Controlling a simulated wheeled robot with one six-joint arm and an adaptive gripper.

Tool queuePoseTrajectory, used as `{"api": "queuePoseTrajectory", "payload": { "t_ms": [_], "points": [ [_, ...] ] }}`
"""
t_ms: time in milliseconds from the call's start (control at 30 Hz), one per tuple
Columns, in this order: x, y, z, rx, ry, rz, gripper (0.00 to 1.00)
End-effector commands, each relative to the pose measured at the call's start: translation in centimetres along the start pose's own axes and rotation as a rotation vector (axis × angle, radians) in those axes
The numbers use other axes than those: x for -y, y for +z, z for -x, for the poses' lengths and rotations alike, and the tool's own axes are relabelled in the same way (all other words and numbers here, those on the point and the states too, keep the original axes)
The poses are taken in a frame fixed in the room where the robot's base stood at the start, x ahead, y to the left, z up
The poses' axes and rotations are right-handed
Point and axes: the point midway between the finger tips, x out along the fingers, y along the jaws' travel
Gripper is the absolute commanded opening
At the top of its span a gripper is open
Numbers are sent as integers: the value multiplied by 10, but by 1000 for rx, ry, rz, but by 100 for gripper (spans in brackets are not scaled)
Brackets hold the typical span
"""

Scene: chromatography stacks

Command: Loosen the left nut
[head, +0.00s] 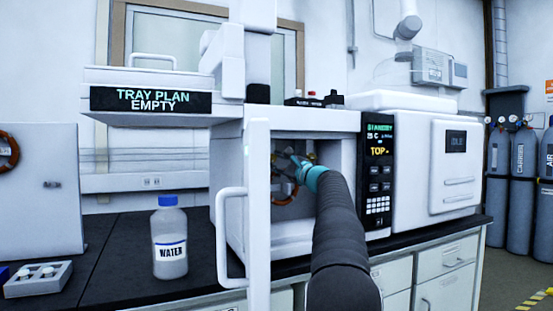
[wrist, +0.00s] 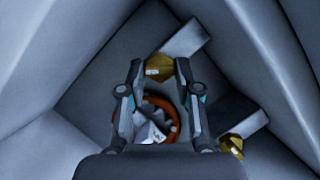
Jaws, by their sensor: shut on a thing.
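My gripper (wrist: 159,72) is inside the open oven chamber, with its fingertips closed on either side of a brass nut (wrist: 158,66). This nut sits at the end of a grey block-like fitting (wrist: 185,40). It is the more left of two brass nuts in the wrist view. The other brass nut (wrist: 232,146) is at the lower right on a similar fitting, clear of the fingertips. A copper-coloured coil (wrist: 172,106) with a pale tag (wrist: 151,134) shows between and behind my fingers. In the head view my gripper (head: 297,163) partly hides the fittings, and the nuts are too small to tell apart.
The oven door (head: 258,220) stands open at the left of the chamber. Chamber walls (wrist: 60,60) close in around my gripper. A water bottle (head: 170,240) and a vial tray (head: 38,278) stand on the dark bench left of the oven. A control panel (head: 379,175) is at the right.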

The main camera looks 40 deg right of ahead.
Motion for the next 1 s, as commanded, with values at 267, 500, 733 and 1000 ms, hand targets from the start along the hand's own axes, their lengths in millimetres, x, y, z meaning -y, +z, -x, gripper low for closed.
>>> {"api": "queuePoseTrajectory", "payload": {
  "t_ms": [267,500,733,1000],
  "points": [
    [5,2,-1,0,100,242,0],
    [5,2,-1,0,181,432,0],
    [5,1,-1,0,237,569,0],
    [5,1,-1,-1,273,654,0]
  ]
}}
